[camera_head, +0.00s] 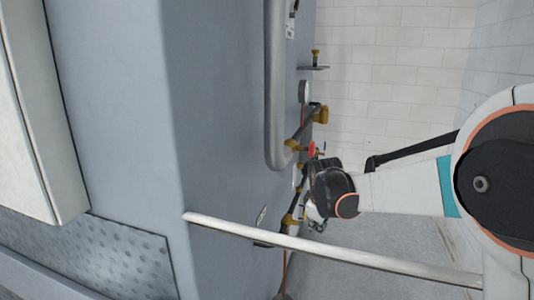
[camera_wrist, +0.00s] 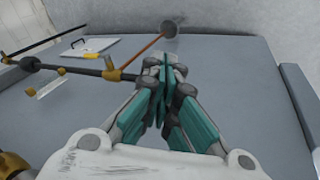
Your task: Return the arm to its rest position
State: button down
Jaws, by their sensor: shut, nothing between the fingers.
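My gripper (camera_wrist: 164,72) shows in the wrist view with its teal fingers together and nothing between them. The fingertips are in front of the grey machine surface (camera_wrist: 235,75), close to a dark pipe with a brass-coloured fitting (camera_wrist: 112,75). I cannot tell whether they touch it. In the head view, my arm reaches in from the right edge towards the pipes on the side of the grey machine (camera_head: 225,130). The dark wrist joint hides most of the gripper there.
A thick grey pipe (camera_head: 275,90) runs along the machine. Yellow fittings (camera_head: 320,114) and a red handle (camera_head: 311,149) are close to my wrist. A pale rail (camera_head: 300,243) crosses below my arm. A white tiled wall (camera_head: 400,60) stands behind.

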jog(key=s+d+r+m+t, duration=0.1)
jog(key=s+d+r+m, duration=0.2)
jog(key=s, duration=0.6)
jog(key=s+r+m, duration=0.2)
jog(key=s+r, duration=0.3)
jog(key=s, duration=0.4)
jog(key=s+f+m, duration=0.1)
jog(key=s+m, duration=0.1)
jog(key=s, duration=0.6)
jog(key=s+d+f+m+t, duration=0.1)
jog(key=s+f+m, duration=0.1)
jog(key=s, duration=0.6)
jog(key=shift+s+d+f+m+y, duration=0.2)
jog(key=shift+s+d+m+y, duration=0.15)
jog(key=shift+m, duration=0.35)
